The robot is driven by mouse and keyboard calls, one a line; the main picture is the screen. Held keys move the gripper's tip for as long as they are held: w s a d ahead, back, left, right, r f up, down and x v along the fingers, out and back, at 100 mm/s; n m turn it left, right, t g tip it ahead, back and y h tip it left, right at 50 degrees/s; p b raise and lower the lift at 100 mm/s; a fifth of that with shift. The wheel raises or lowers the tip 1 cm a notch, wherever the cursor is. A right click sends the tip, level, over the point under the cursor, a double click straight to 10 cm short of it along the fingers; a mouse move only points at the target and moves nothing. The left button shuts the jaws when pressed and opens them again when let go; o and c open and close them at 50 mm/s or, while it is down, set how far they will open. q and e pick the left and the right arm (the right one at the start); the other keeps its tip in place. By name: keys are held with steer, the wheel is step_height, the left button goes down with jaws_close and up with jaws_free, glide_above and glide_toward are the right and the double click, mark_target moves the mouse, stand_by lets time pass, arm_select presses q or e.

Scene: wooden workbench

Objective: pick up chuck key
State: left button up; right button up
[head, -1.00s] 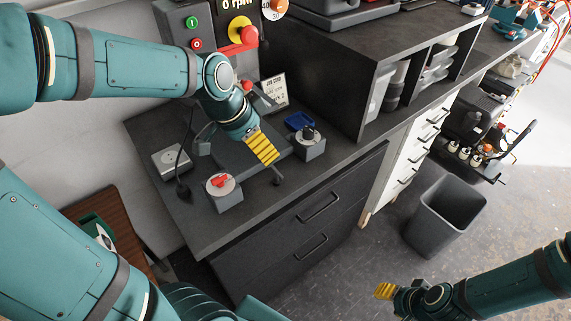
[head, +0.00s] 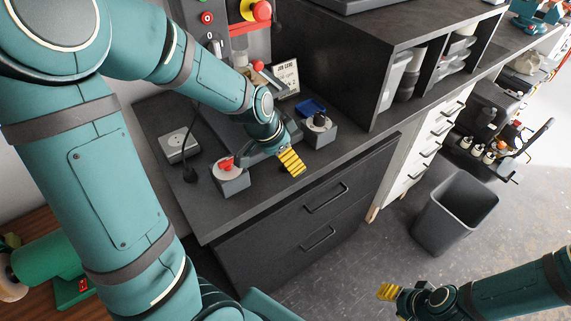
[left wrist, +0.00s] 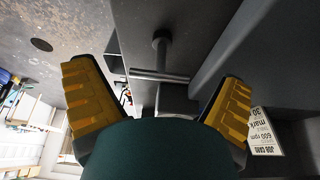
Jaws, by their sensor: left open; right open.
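The chuck key (left wrist: 161,56) is a dark metal T-shape with a round end and a crossbar. In the left wrist view it lies between my left gripper's spread yellow fingers, apart from both. In the head view the left gripper (head: 291,161) hangs over the front of the bench and hides the key. That gripper is open and empty; it also shows in the left wrist view (left wrist: 155,78). My right gripper (head: 386,291) is open and empty, low over the floor side, far from the bench top.
A dark shelf unit (head: 345,60) stands right. A bin (head: 455,212) is on the floor.

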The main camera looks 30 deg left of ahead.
arm_select(q)
steer(key=shift+w+f, duration=0.15)
steer(key=shift+f, duration=0.25)
steer(key=c, duration=1.3)
steer(key=shift+r, duration=0.1)
